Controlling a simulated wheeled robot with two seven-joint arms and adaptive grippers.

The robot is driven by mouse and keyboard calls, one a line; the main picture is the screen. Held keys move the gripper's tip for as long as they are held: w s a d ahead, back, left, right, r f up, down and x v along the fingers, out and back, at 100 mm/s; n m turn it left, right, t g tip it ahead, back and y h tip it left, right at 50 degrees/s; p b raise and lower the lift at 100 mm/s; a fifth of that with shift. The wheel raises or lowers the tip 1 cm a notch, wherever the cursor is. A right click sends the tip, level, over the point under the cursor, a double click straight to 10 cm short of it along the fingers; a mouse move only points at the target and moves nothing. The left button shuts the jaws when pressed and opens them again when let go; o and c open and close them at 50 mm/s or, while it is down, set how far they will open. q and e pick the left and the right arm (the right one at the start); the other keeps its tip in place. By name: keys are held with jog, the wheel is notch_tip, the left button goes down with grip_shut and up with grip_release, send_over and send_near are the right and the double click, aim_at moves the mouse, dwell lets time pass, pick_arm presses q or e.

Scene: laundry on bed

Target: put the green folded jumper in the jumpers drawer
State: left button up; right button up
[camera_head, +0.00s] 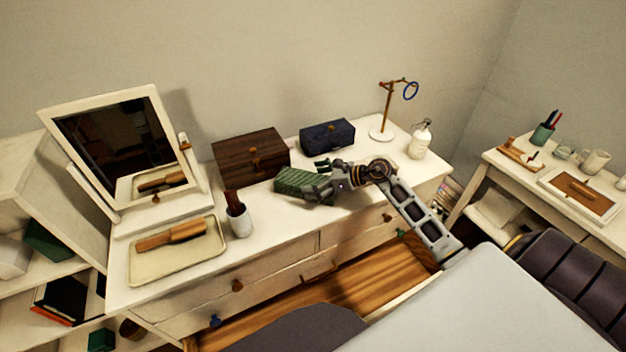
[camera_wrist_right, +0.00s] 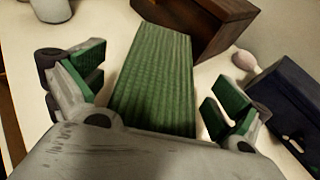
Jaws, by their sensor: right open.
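The green folded jumper (camera_head: 303,183) lies on the white dresser top, in front of the dark wooden box. In the right wrist view the ribbed green jumper (camera_wrist_right: 155,75) lies ahead, between the finger pads. My right gripper (camera_head: 318,180) is open at the jumper's right end, with one finger toward each side of it. In the wrist view the gripper (camera_wrist_right: 155,92) shows green pads apart on both sides. A drawer (camera_head: 345,285) with a bare wooden floor stands open below the dresser top; no label on it is readable. My left gripper is not in view.
A wooden box (camera_head: 250,156), navy box (camera_head: 327,135), ring stand (camera_head: 382,134) and pump bottle (camera_head: 420,140) stand behind or right. A brush cup (camera_head: 239,220), tray (camera_head: 140,270) and mirror (camera_head: 120,145) are left. A side table (camera_head: 500,165) stands right.

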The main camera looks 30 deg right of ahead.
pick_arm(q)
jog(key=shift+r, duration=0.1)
pick_arm(e)
jog(key=shift+r, duration=0.15)
jog(key=shift+v, duration=1.05)
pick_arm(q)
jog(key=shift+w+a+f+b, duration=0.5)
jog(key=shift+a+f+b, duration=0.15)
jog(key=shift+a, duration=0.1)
pick_arm(e)
jog(key=v, duration=1)
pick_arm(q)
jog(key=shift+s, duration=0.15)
